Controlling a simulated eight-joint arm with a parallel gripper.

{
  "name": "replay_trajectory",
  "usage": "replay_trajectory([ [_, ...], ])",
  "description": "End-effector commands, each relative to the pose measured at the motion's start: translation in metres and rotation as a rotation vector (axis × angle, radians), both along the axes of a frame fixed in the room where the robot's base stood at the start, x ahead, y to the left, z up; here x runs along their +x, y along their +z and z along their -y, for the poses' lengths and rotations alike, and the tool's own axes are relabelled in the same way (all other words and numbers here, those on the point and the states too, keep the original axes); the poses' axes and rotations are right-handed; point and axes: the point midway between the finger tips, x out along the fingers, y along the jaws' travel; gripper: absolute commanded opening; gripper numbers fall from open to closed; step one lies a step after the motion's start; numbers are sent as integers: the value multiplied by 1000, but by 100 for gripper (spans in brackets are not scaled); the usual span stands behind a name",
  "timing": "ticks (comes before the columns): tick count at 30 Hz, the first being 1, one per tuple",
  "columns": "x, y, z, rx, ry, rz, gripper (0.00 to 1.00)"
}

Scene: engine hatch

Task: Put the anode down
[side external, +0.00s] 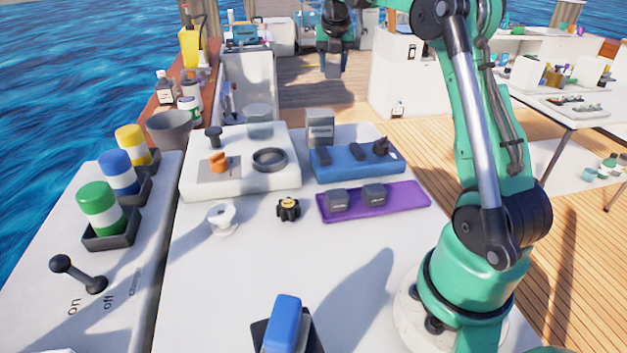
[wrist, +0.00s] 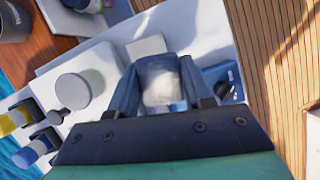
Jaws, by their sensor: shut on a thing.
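My gripper (side external: 333,66) is high above the far end of the white worktop in the side external view, and its fingertips are small and dark there. In the wrist view my gripper (wrist: 160,90) is shut on a pale, rounded block, the anode (wrist: 161,80), which sits between the two blue-grey fingers. The anode is hard to make out in the side external view. Two dark grey blocks (side external: 338,200) rest on the purple tray (side external: 408,200). Another grey block (side external: 320,127) stands behind the blue tray (side external: 360,163).
A white panel (side external: 190,187) carries an orange part, a black ring and a knob. A white spool (side external: 222,217) and a black-yellow knob (side external: 289,208) stand on the front worktop. Green, blue and yellow canisters (side external: 120,172) line the left. The front worktop has free room.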

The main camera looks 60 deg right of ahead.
Motion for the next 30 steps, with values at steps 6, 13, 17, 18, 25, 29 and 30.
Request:
replay_trajectory([
  [6, 30, -13, 4, -1, 184, 0, 0],
  [13, 36, -37, 5, -1, 223, -2, 0],
  [17, 36, -54, 5, -1, 222, -2, 0],
  [18, 36, -57, 5, -1, 222, -2, 0],
  [25, 36, -87, 5, -1, 221, -3, 0],
  [29, 35, -96, 5, -1, 220, -2, 0],
  [30, 35, -96, 5, -1, 220, -2, 0],
])
